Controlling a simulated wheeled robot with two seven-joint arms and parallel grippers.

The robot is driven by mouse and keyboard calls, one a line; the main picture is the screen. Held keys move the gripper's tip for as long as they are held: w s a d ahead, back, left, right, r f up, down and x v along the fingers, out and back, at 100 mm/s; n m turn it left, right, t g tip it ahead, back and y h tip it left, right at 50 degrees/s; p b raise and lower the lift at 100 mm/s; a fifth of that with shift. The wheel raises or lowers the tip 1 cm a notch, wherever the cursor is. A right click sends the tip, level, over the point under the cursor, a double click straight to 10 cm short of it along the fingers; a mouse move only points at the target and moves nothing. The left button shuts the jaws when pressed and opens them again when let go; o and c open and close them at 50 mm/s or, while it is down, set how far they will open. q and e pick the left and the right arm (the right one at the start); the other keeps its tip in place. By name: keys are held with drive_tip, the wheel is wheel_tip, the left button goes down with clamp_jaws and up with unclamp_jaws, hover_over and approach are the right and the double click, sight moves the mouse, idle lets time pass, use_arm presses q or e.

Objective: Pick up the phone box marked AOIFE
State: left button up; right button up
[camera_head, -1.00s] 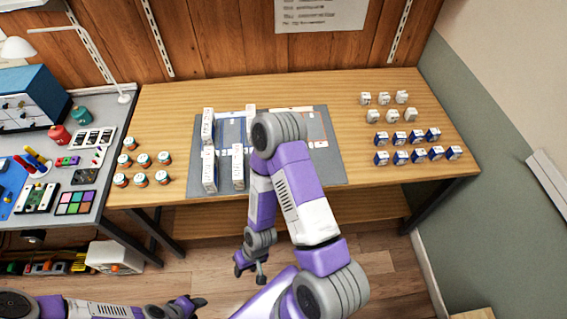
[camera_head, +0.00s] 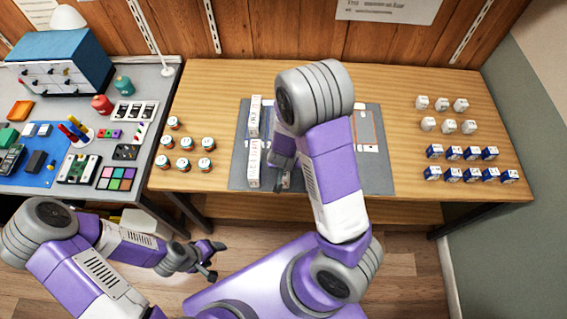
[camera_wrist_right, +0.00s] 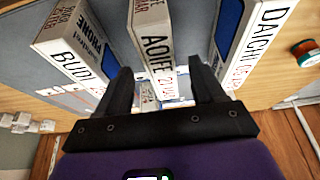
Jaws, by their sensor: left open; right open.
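The white phone box marked AOIFE (camera_wrist_right: 157,45) stands upright in the middle of the right wrist view. My right gripper (camera_wrist_right: 160,68) is open, with one finger on each side of this box's lower visible part; I cannot tell whether they touch it. The box marked BUDI (camera_wrist_right: 75,45) stands to its left there, and the box marked DAICHI (camera_wrist_right: 250,40) to its right. My left gripper (camera_head: 213,261) is open and empty, low in front of the tables.
Two white boxes (camera_head: 254,115) (camera_head: 253,165) show on the grey mat (camera_head: 377,180). Several jars (camera_head: 185,143) stand left of it. Several white (camera_head: 448,125) and blue-white (camera_head: 471,174) small boxes stand right. A grey workbench (camera_head: 120,190) with tools is at the left.

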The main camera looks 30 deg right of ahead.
drive_tip(key=b+x, duration=0.2)
drive_tip(key=x, duration=0.4)
drive_tip(key=shift+w+d, duration=0.1)
drive_tip(key=shift+d, duration=0.05)
drive_tip(key=shift+w+f+b, duration=0.25)
drive_tip(key=shift+f+b, duration=0.05)
drive_tip(key=shift+r, duration=0.1)
drive_tip(key=c, duration=1.3)
